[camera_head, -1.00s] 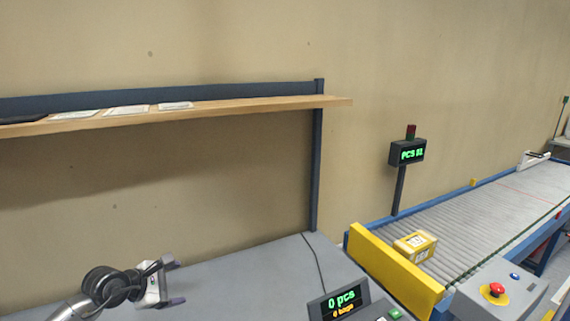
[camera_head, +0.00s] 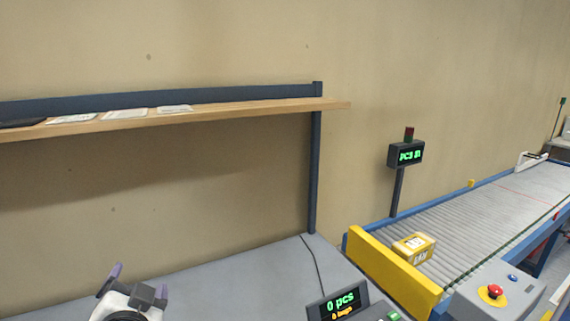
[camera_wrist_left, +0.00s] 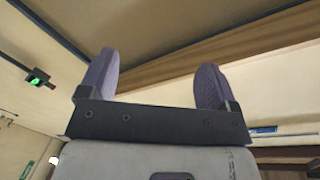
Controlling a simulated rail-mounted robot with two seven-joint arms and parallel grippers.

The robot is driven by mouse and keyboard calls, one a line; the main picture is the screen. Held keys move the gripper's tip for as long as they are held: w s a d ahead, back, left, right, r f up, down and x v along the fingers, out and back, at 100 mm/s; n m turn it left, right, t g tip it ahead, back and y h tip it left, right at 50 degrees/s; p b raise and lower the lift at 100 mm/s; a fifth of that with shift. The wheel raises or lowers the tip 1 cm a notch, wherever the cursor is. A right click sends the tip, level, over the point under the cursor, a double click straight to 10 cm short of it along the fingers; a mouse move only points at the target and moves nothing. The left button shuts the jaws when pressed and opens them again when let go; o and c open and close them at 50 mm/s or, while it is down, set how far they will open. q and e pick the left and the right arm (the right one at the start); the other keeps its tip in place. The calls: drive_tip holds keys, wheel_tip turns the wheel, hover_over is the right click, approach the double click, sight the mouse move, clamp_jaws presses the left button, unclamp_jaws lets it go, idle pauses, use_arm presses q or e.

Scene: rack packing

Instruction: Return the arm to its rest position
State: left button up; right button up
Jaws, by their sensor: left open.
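My left gripper (camera_head: 138,277) is at the bottom left of the head view, above the grey table, with its fingers spread and pointing up. In the left wrist view its two purple-grey fingers (camera_wrist_left: 157,83) stand wide apart with nothing between them. The underside of a wooden shelf (camera_wrist_left: 180,62) shows beyond the fingers. My right gripper is in neither view.
A wooden shelf (camera_head: 225,107) with flat white packets crosses the wall above the table (camera_head: 230,280). A counter display (camera_head: 338,302) stands at the table's front. At right, a roller conveyor (camera_head: 480,215) with a yellow end stop (camera_head: 393,272) carries a yellow box (camera_head: 414,247).

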use_arm(q)
drive_tip(key=s+d+f+n+g+h+p, duration=0.1)
drive_tip(key=s+d+f+n+g+h, duration=0.35)
drive_tip(key=s+f, duration=1.35)
drive_tip(key=s+d+f+m+g+h+p, duration=0.15)
drive_tip(key=s+f+g, duration=0.65)
drive_tip(key=s+f, duration=1)
wheel_tip(320, 180, up, 37)
drive_tip(key=p, duration=3.7)
drive_tip(key=shift+w+a+r, duration=0.15)
drive_tip(key=shift+w+a, duration=0.15)
drive_tip(key=shift+a, duration=0.15)
